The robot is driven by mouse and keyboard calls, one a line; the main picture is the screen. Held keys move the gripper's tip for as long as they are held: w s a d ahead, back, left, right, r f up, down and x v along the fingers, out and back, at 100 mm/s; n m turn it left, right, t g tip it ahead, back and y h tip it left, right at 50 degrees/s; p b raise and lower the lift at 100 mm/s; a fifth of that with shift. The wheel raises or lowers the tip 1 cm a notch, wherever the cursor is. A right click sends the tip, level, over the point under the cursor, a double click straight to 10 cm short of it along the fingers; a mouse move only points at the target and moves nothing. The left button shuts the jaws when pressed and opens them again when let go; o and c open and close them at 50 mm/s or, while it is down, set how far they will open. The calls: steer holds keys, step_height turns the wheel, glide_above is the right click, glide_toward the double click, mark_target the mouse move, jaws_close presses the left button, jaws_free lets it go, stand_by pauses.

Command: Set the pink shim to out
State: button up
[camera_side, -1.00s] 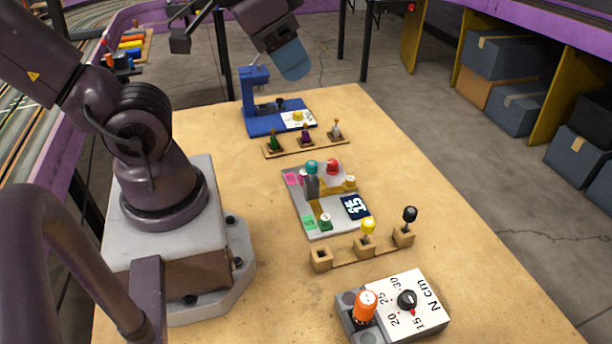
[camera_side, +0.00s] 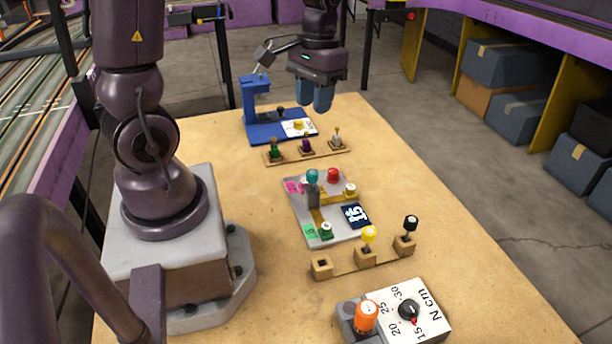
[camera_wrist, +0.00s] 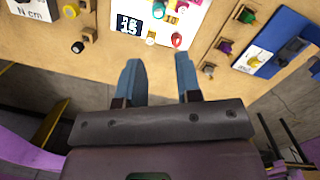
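A green knob (camera_side: 326,229) stands beside a green flat piece near the front. My gripper (camera_side: 313,101) hangs above the far part of the table, away from the board. In the wrist view, its blue fingers (camera_wrist: 158,62) are apart with nothing between them.
A blue stand (camera_side: 258,125) and a peg strip (camera_side: 321,154) lie behind the board. A wooden rail (camera_side: 340,268) with yellow and black knobs and a dial box (camera_side: 421,318) lie in front. The table's right side is clear.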

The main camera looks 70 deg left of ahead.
mark_target(305, 181)
steer(key=w+a+f+n+g+h, duration=0.2)
steer(key=w+a+f+n, duration=0.15)
steer(key=a+f, duration=0.55)
steer(key=x, duration=0.4)
steer(key=d+x, duration=0.1)
steer(key=x, duration=0.8)
steer(key=shift+s+d+f, duration=0.15)
steer(key=shift+s+d, duration=0.1)
steer(key=shift+d, duration=0.05)
